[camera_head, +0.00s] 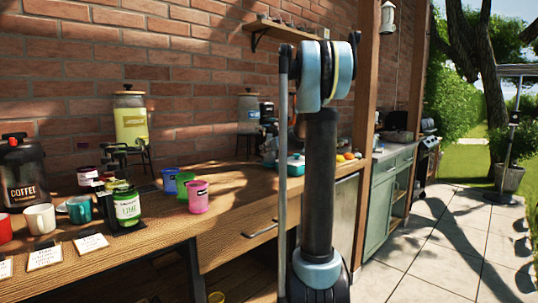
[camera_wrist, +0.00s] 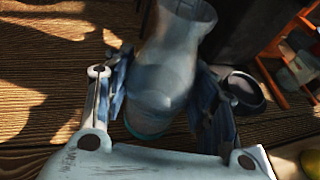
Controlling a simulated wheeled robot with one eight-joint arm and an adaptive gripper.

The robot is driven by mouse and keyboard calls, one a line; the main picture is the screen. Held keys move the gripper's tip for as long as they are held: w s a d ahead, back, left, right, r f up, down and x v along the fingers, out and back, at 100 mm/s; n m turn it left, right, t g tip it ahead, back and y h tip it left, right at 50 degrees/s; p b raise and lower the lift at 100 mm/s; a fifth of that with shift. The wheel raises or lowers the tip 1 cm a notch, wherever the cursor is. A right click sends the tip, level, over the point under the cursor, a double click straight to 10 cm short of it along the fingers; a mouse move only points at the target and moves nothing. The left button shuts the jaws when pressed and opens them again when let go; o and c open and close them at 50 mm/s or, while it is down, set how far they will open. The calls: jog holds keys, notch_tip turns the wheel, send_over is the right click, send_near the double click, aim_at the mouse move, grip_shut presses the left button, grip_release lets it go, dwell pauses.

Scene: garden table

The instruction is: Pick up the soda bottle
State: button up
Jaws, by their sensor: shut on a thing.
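A pale, greyish, see-through bottle-shaped thing (camera_wrist: 165,75), which I take to be the soda bottle, stands between the two fingers of my gripper (camera_wrist: 166,100) in the wrist view. The fingers press on it from both sides, and its open-looking wide end points toward the top of the picture. A teal edge shows at its lower end. No label shows on it. In the head view my arm covers much of the spot, and I cannot make out the held bottle there.
A dark round dish (camera_wrist: 242,90) and an orange rack (camera_wrist: 290,50) are close on the right in the wrist view. Cups, including a pink one (camera_head: 198,197), jars and a yellow drink dispenser (camera_head: 131,122) stand on the wooden counter (camera_head: 235,205). A teal pan (camera_head: 291,166) sits near my arm.

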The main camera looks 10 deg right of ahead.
notch_tip(320, 180, up, 9)
dwell(0.9)
